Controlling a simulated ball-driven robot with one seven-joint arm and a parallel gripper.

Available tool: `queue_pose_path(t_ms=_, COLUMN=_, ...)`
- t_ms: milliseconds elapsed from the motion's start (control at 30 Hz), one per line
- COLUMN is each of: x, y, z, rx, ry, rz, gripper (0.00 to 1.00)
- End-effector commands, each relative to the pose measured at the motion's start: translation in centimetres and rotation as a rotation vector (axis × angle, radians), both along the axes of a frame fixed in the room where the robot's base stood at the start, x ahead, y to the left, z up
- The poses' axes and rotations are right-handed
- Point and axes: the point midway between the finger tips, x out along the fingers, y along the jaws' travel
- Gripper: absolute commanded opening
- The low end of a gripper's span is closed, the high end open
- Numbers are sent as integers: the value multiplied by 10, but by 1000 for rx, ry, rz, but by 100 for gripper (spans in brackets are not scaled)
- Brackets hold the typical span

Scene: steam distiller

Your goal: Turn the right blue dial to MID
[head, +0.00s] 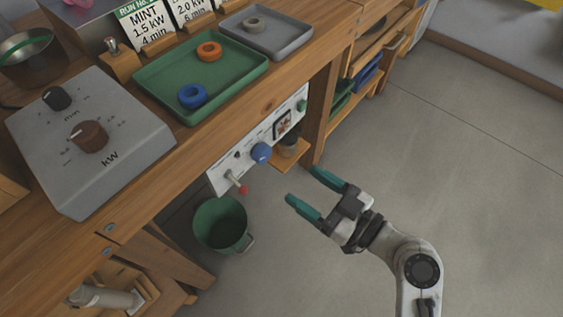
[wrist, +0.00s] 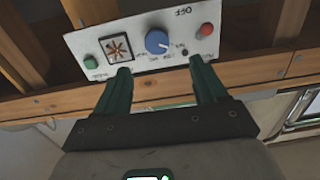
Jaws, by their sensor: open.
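A blue dial (head: 261,152) sits on a white control panel (head: 221,174) on the front of the wooden bench. It is the only blue dial I see. In the wrist view the dial (wrist: 157,42) appears upside down, with a pale pointer mark toward the lower right. An inverted OFF label is at its upper right; the other labels are too small to read surely. My gripper (head: 303,186) is open and empty, in front of the panel and apart from the dial. In the wrist view the dial lies beyond the gap between my fingertips (wrist: 160,66).
The panel also carries a red knob (head: 243,189), a green button (head: 302,105) and a fan window (head: 282,125). A small wooden shelf with a jar (head: 288,146) juts out close by. A green bucket (head: 222,224) stands below. The floor at right is clear.

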Motion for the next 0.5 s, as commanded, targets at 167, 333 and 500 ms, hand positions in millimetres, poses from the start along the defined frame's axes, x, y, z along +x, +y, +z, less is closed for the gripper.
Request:
queue_pose_path(t_ms=167, x=4, y=4, z=-3, rx=16, ry=-28, rz=-1, gripper=71)
queue_pose_path(t_ms=333, x=15, y=19, z=-2, rx=16, ry=-29, rz=0, gripper=71)
queue_pose_path(t_ms=500, x=34, y=43, z=-2, rx=16, ry=-29, rz=1, gripper=71)
